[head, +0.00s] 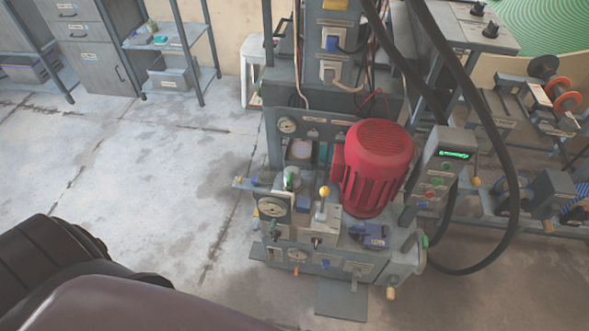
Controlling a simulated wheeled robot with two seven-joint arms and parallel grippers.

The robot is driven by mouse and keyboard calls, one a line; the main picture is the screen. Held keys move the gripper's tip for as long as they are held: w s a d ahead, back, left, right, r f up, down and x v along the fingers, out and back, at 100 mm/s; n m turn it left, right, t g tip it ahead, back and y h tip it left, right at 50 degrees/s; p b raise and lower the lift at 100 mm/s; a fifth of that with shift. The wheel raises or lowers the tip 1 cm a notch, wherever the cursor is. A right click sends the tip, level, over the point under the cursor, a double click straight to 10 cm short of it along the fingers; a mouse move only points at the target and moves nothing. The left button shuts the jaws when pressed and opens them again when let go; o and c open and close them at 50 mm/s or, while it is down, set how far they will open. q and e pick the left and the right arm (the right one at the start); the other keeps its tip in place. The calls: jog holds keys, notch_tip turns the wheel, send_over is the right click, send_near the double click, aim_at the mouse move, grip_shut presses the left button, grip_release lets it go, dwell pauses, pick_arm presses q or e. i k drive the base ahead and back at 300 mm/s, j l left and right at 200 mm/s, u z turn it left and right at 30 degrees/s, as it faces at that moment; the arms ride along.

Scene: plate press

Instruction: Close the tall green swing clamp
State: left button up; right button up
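The machine (345,262) stands right of the middle. A small upright green part (289,181) stands on its left side, behind a round gauge (271,207); it may be the tall green swing clamp. It is too small to tell whether it is open or closed. Neither of my grippers is in view; only dark, rounded parts of my own body fill the lower left corner.
A large red motor (378,165) and a grey control box (440,170) with a green display rise on the machine's right. A yellow-knobbed lever (323,192) stands at its centre. Black hoses (515,150) loop at the right. The floor to the left is clear.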

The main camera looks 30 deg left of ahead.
aim_at(288, 187)
jog(key=k+u, duration=0.1)
jog(key=u, duration=0.3)
jog(key=k+j+u, duration=0.1)
jog(key=u, duration=0.3)
jog(key=j+u, duration=0.1)
jog(key=u, duration=0.3)
jog(key=k+j+u, duration=0.1)
jog(key=u, duration=0.3)
